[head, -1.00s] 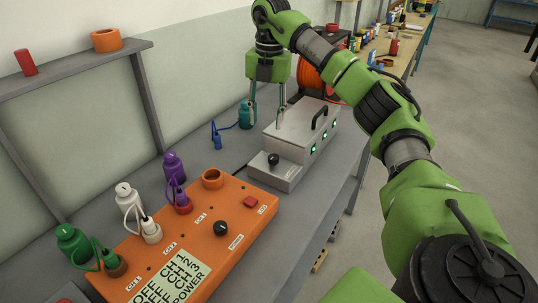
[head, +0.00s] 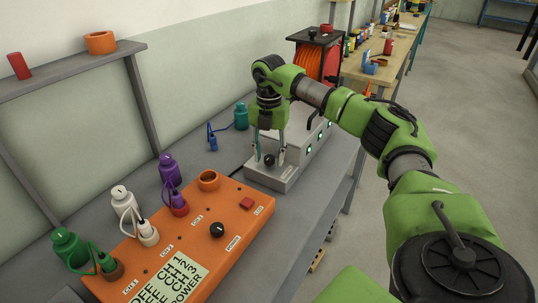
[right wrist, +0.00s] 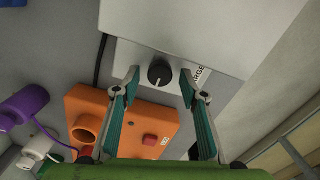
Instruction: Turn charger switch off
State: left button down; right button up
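The charger (head: 305,147) is a light grey metal box on the bench, with lit green indicators on its right side. Its switch is a black round knob (head: 269,160) on the low front ledge; it also shows in the right wrist view (right wrist: 160,73). My right gripper (head: 269,153) points down over the ledge, open, with one finger on each side of the knob. In the right wrist view there is a gap between the knob and each fingertip (right wrist: 160,77). Contact is not visible. My left gripper is not in view.
An orange power box (head: 150,271) with a black knob (head: 217,230), a red button (head: 246,203) and several corded plugs lies nearer on the bench. A teal plug (head: 241,116) and a blue plug (head: 212,138) stand left of the charger. An orange cable reel (head: 310,62) stands behind.

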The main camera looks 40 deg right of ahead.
jog(key=shift+f, duration=0.2)
jog(key=c, duration=1.1)
